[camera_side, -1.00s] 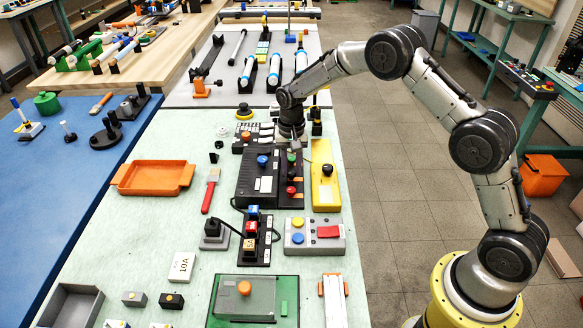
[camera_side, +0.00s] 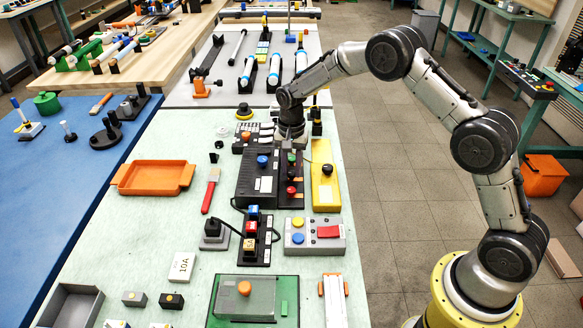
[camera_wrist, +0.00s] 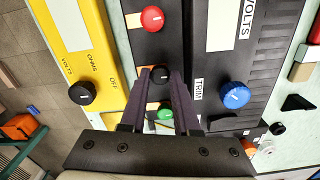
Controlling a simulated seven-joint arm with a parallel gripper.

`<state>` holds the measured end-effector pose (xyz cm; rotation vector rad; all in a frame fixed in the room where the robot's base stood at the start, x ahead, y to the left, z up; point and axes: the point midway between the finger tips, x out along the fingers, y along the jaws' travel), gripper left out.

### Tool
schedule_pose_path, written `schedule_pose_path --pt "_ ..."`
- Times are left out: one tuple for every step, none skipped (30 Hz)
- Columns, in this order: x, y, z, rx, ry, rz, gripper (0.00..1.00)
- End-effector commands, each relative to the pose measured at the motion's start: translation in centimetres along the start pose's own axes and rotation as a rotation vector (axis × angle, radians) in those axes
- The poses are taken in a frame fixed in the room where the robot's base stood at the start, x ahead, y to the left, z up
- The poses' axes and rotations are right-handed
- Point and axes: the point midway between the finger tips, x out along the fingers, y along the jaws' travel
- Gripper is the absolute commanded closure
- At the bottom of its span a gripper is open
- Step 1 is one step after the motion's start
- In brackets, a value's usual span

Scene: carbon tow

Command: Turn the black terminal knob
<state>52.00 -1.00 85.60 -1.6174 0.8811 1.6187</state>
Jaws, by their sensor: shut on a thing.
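The black terminal knob (camera_wrist: 160,76) sits on a dark panel between a red knob (camera_wrist: 152,18) and a green knob (camera_wrist: 165,113) in the wrist view. It has a light mark on its top. My gripper (camera_wrist: 161,70) has its two dark fingers on either side of the black knob, closed on it. In the side view, my gripper hand (camera_side: 291,132) points down over the far end of the panel (camera_side: 291,203). The fingertip contact is too small to make out there.
A yellow meter box (camera_wrist: 75,35) with a black dial stands on one side of the panel. A black meter box (camera_wrist: 240,60) with a blue knob (camera_wrist: 235,95) stands close on the other. A grey button box (camera_side: 315,248) and an orange tray (camera_side: 154,177) lie on the green mat.

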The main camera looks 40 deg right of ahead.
Motion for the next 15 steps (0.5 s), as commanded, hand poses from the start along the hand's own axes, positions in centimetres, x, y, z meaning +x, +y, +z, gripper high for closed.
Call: schedule_pose_path --pt "-0.25 -0.08 -0.08 0.000 0.003 -0.003 0.68" --pt "-0.25 -0.08 -0.08 0.000 0.003 -0.003 0.63" --pt "-0.23 -0.08 -0.08 0.000 0.002 -0.003 0.56" --pt "-0.20 -0.07 -0.07 0.000 0.002 -0.003 0.50" --pt "-0.19 -0.06 -0.07 0.000 0.002 -0.003 0.45" --pt "-0.16 -0.05 -0.06 0.000 0.002 -0.002 0.40" --pt "-0.14 -0.05 -0.06 0.000 0.002 -0.002 0.40" --pt "-0.13 -0.05 -0.05 0.000 0.002 -0.002 0.40" --pt "-0.11 -0.04 -0.04 0.000 0.001 -0.002 0.40" --pt "-0.09 -0.04 -0.03 0.000 0.001 -0.002 0.40" --pt "-0.08 -0.04 -0.03 -0.001 0.001 -0.002 0.40" --pt "-0.06 -0.04 -0.02 -0.002 0.001 -0.001 0.40" --pt "-0.05 -0.04 -0.01 -0.004 0.001 -0.001 0.40" --pt "-0.04 -0.03 0.00 -0.009 0.000 -0.001 0.40" --pt "-0.03 -0.03 0.00 -0.019 0.000 -0.001 0.40"
